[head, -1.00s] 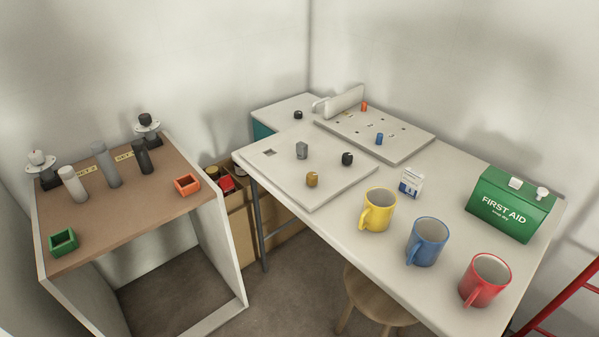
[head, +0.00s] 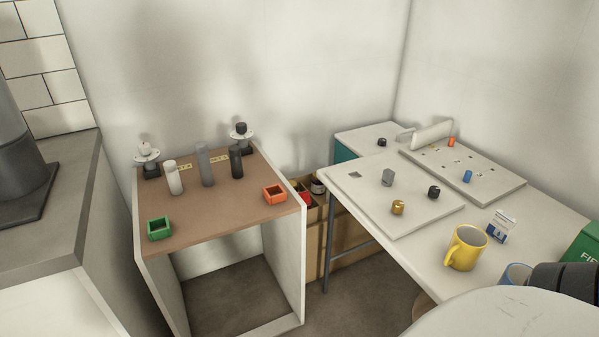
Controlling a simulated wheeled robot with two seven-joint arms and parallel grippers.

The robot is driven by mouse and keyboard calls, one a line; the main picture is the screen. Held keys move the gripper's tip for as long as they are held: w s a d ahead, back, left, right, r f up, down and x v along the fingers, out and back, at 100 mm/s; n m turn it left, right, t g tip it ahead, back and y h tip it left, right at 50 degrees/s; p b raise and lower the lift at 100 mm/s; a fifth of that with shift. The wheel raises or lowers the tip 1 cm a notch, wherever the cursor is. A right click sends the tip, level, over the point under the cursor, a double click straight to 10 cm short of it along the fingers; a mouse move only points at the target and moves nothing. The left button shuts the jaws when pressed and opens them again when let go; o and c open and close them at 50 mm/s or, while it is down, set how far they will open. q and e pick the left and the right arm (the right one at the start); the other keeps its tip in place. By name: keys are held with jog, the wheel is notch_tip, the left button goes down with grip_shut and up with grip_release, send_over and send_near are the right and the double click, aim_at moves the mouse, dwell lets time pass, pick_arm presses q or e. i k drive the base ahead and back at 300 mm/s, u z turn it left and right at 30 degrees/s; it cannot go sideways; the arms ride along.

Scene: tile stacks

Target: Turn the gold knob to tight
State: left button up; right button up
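The gold knob (head: 398,207) stands on a pale square board (head: 422,224) on the white table, near the board's front edge. A black knob (head: 434,191) and a grey knob (head: 388,176) stand on the same board, behind it. The marks around the gold knob are too small to read. Neither of my grippers shows in the head view. A large pale rounded shape with a dark ribbed part, likely part of my arm, fills the lower right corner and hides that end of the table.
A yellow mug (head: 466,248) and a small white box (head: 502,227) stand right of the board. Behind is a pegboard (head: 480,184) with orange and blue pegs. A brown-topped shelf unit (head: 226,223) with cylinders and small bins stands left, with floor between.

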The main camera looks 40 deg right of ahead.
aim_at(398, 207)
jog(key=u, duration=0.65)
jog(key=k, duration=0.95)
jog(key=z, duration=1.3)
